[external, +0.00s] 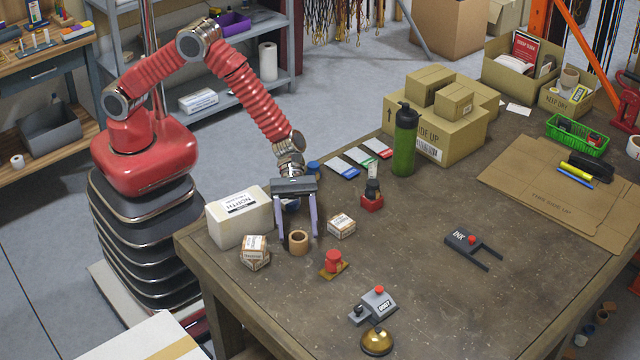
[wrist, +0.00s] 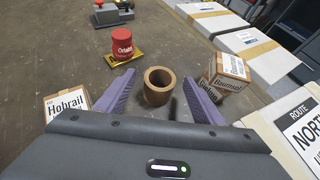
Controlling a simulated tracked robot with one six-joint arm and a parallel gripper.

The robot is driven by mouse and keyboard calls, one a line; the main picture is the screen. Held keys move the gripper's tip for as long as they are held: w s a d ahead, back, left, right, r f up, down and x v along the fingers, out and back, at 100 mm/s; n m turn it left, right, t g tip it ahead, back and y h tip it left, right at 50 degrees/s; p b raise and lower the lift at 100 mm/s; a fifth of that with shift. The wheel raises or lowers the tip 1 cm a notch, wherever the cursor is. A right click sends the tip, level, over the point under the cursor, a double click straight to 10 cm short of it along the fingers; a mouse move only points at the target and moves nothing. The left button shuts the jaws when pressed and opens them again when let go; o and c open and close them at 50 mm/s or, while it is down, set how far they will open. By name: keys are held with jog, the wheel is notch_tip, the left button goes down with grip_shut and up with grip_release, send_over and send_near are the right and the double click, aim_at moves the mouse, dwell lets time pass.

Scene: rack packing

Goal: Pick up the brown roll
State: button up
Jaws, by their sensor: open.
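The brown roll (external: 298,243) is a short, hollow tan cylinder standing upright on the table near its left corner. In the wrist view the brown roll (wrist: 160,86) sits between and slightly ahead of the two purple fingers. My gripper (external: 298,238) is open, pointing down, with one finger on each side of the roll. In the wrist view my gripper (wrist: 160,108) shows a gap on both sides of the roll, and the fingers look apart from it. The roll's open top and inside are visible.
Small labelled boxes stand close by at left (external: 254,252) and right (external: 341,225). A white NORTH box (external: 240,217) is behind left.

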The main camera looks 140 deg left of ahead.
jog(key=c, duration=1.1)
jog(key=shift+c, duration=0.2)
notch_tip(320, 180, up, 10)
dwell(0.4)
dwell(0.4)
